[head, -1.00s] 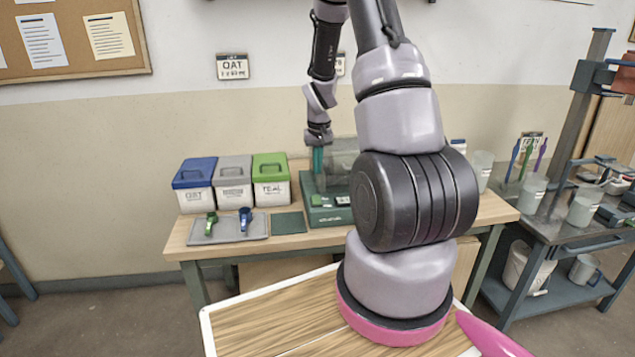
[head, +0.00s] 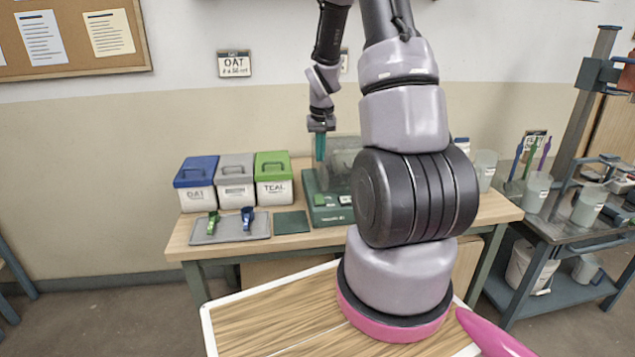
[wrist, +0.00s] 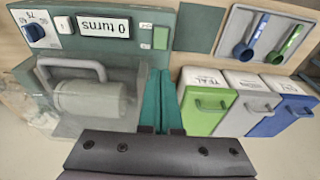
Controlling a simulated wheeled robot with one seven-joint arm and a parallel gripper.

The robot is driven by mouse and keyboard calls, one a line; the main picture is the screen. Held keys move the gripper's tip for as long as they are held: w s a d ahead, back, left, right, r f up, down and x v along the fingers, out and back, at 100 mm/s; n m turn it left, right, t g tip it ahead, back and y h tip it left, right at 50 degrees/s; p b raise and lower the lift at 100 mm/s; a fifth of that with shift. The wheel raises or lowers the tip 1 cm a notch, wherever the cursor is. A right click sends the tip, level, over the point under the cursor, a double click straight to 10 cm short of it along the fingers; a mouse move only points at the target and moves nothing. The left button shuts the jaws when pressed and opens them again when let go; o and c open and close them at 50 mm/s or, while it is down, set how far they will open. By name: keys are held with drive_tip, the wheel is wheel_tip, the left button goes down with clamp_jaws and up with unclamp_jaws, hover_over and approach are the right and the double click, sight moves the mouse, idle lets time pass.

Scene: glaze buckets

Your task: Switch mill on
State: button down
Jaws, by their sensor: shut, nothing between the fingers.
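The mill (head: 328,213) is a green machine on the table, with a clear cover over a pale jar (wrist: 88,98). In the wrist view its front panel shows a display (wrist: 103,27) reading "0 turns", a blue dial (wrist: 37,33) and a small green control (wrist: 160,38) beside a label too small to read. My gripper (head: 320,158) is above the mill, its teal fingers together and empty. In the wrist view the fingertips (wrist: 160,74) point toward the panel near the green control. I see no clear contact.
Green (head: 273,190), grey (head: 235,194) and blue (head: 196,197) lidded bins stand left of the mill. A grey tray (head: 230,237) with a green and a blue scoop lies in front of them. A dark green mat (head: 291,222) lies between tray and mill. A cart with cups stands right.

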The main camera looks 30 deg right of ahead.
sight(318, 196)
drive_tip(key=f, duration=0.4)
drive_tip(key=w+f, duration=0.1)
drive_tip(key=f, duration=0.4)
drive_tip(key=w+f, duration=0.1)
drive_tip(key=f, duration=0.4)
drive_tip(key=shift+w+d, duration=0.2)
drive_tip(key=shift+d, duration=0.1)
drive_tip(key=shift+w+f, duration=0.15)
drive_tip(key=shift+f, duration=0.1)
drive_tip(key=shift+s+a+r, duration=0.15)
drive_tip(key=shift+s+a, duration=0.05)
drive_tip(key=shift+s, duration=0.6)
